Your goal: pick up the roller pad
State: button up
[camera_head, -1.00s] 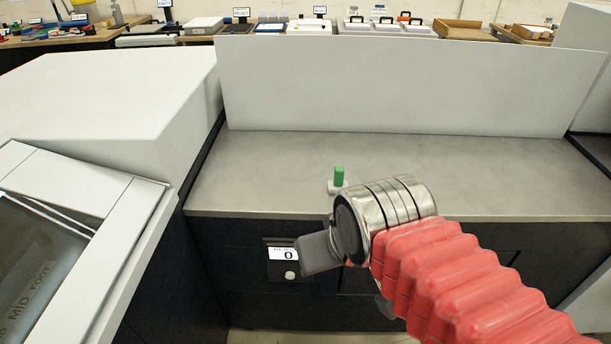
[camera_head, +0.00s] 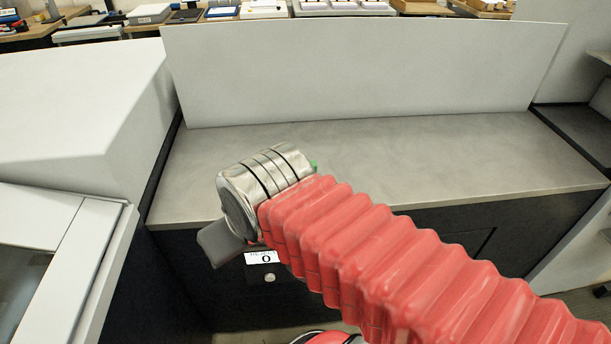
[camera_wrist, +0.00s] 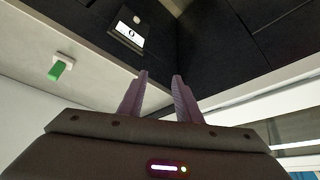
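A small green block (camera_wrist: 57,70) on a white base (camera_wrist: 64,58) stands on the grey counter, at the left of the wrist view. It may be the roller pad, but I cannot tell for sure. In the head view only a sliver of its green part (camera_head: 314,164) shows behind my arm. My gripper (camera_wrist: 160,76) has its two fingers apart with nothing between them. In the head view my gripper's end is in front of the counter's front edge, left of the green block and apart from it.
The grey counter top (camera_head: 420,150) is mostly bare, with a white upright panel (camera_head: 350,75) behind it. A label plate marked 0 (camera_head: 262,258) is on the dark cabinet front. A white machine housing (camera_head: 75,100) stands at the left.

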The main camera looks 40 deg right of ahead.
jog(key=shift+o, duration=0.2)
jog(key=o, duration=0.3)
jog(key=shift+w+d+r, duration=0.15)
jog(key=shift+w+d, duration=0.05)
jog(key=o, duration=0.6)
jog(key=shift+m+g+h, duration=0.3)
jog(key=shift+m, duration=0.5)
jog(key=w+d, duration=0.1)
jog(key=w+d+r, duration=0.1)
jog(key=w, duration=0.1)
jog(key=w+d, duration=0.1)
jog(key=d, duration=0.1)
jog(key=shift+w+d+r, duration=0.1)
jog(key=shift+w+r, duration=0.15)
jog(key=shift+w, duration=0.05)
jog(key=m+g+h, duration=0.1)
jog(key=m+g, duration=0.1)
jog(key=m, duration=0.3)
send_near(310, 163)
jog(key=shift+w+f, duration=0.1)
jog(key=shift+f, duration=0.15)
jog(key=shift+f, duration=0.1)
jog(key=x, duration=0.8)
jog(key=shift+f, duration=0.2)
